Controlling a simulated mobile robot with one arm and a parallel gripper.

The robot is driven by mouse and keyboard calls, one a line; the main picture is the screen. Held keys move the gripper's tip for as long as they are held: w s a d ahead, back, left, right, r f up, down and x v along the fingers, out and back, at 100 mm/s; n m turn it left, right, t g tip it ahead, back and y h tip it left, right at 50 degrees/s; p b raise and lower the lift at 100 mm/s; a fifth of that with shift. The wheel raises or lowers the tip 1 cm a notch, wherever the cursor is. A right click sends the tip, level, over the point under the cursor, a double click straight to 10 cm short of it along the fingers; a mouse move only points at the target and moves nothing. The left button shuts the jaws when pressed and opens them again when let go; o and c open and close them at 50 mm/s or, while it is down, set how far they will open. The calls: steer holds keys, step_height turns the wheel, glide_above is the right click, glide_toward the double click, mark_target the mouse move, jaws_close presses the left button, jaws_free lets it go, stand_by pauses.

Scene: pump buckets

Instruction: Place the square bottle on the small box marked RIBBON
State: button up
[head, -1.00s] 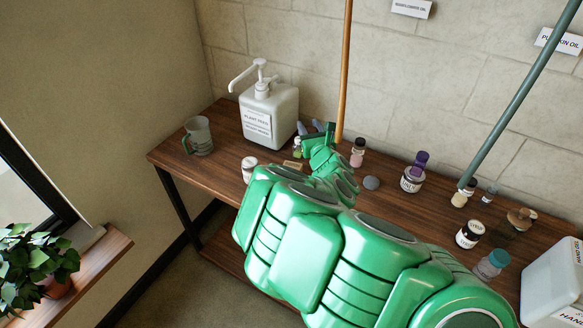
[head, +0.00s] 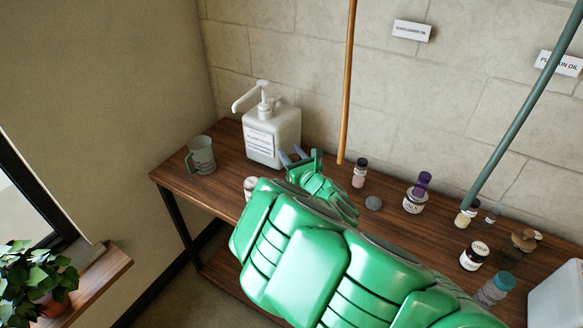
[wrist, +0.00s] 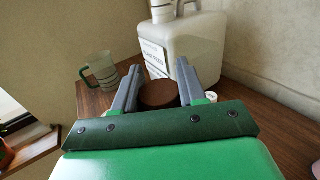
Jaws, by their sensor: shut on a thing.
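My gripper (head: 293,156) is over the back left of the wooden table, in front of the large white pump container. In the wrist view my gripper (wrist: 160,95) has its two grey fingers on either side of a thing with a round brown top (wrist: 159,95), and is shut on it. Its body below the top is hidden, so I cannot tell whether it is the square bottle or whether it touches the table. No box marked RIBBON can be made out; my arm covers much of the table's front left part.
The pump container (head: 273,135) stands just behind my gripper, with a grey mug (head: 203,156) to its left. A white jar (head: 250,186) is partly behind my arm.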

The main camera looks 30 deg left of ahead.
steer(key=shift+f, duration=2.05)
steer(key=shift+f, duration=0.2)
steer(key=o, duration=1.1)
steer(key=shift+r, duration=0.2)
steer(key=v, duration=0.5)
steer(key=shift+r, duration=3.5)
